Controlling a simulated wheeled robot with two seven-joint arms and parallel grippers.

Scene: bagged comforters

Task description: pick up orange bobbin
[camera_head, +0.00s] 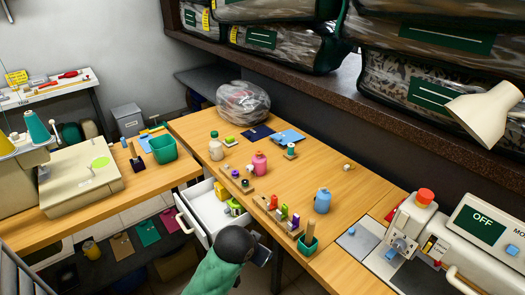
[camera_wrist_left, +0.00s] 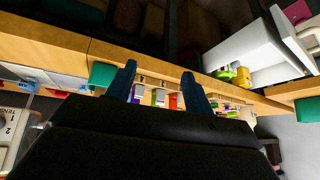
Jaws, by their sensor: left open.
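An orange-red bobbin (camera_head: 273,202), which I take as the orange bobbin, stands at the far end of a small rack on the wooden table, in a row with purple and green ones. It also shows as a red-orange piece (camera_wrist_left: 173,101) between the fingers' outlines in the left wrist view. My left gripper (camera_head: 263,257) is low, in front of the table edge, beside the open drawer. In the left wrist view its two blue fingers (camera_wrist_left: 158,88) are apart, with nothing held between them. The row appears beyond the fingertips. My right gripper is not in view.
A green cup (camera_head: 307,245) stands at the rack's near end. A blue bottle (camera_head: 322,201) is behind the rack, a pink bottle (camera_head: 260,163) farther left. The open white drawer (camera_head: 203,212) juts out left of my arm. A sewing machine (camera_head: 425,240) stands at right.

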